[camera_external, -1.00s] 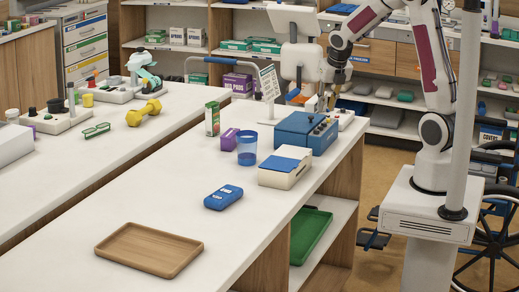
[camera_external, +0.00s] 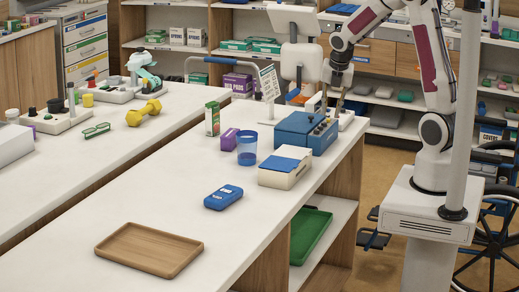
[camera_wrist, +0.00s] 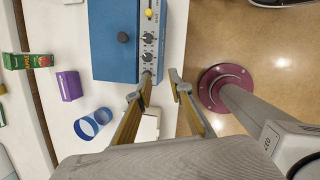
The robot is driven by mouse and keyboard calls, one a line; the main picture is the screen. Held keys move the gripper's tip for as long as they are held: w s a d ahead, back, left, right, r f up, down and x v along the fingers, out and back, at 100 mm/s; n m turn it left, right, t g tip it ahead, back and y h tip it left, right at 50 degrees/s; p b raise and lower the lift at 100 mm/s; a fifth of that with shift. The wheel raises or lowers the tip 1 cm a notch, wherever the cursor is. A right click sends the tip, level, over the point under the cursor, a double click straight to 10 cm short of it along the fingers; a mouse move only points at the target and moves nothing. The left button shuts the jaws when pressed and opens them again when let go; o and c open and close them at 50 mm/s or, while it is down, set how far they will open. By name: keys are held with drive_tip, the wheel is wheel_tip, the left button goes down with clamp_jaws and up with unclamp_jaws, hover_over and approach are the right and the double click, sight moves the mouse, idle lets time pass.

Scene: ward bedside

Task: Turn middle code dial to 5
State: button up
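The blue box (camera_external: 296,131) stands at the far right end of the long white counter. In the wrist view, the blue box (camera_wrist: 115,48) has a grey strip along its right side with two round dials, an upper dial (camera_wrist: 147,38) and a lower dial (camera_wrist: 147,57). The strip's near end is partly hidden by my left finger, so I cannot tell which dial is the middle one. Dial numbers are too small to read. My gripper (camera_wrist: 161,74) is open and empty, its fingers apart beside the strip's near end. It also shows in the external view (camera_external: 332,110).
A white box with a blue top (camera_external: 285,167), a blue cup (camera_external: 247,148), a purple box (camera_external: 229,139) and a green carton (camera_external: 212,118) stand near the blue box. A yellow knob (camera_wrist: 148,13) sits on the strip's far end. The front counter around the wooden tray (camera_external: 150,249) is mostly clear.

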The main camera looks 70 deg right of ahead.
drive_tip(key=s+a+r+m+y, duration=0.1)
drive_tip(key=s+a+r+m, duration=0.3)
drive_tip(key=s+a+m, duration=0.3)
drive_tip(key=s+a+r+m+y, duration=0.1)
drive_tip(key=s+a+r+m, duration=0.3)
drive_tip(key=m, duration=1)
drive_tip(key=shift+s+a+m, duration=0.3)
drive_tip(key=shift+s+a, duration=1.45)
drive_tip(key=shift+a, duration=0.75)
drive_tip(key=shift+d, duration=0.1)
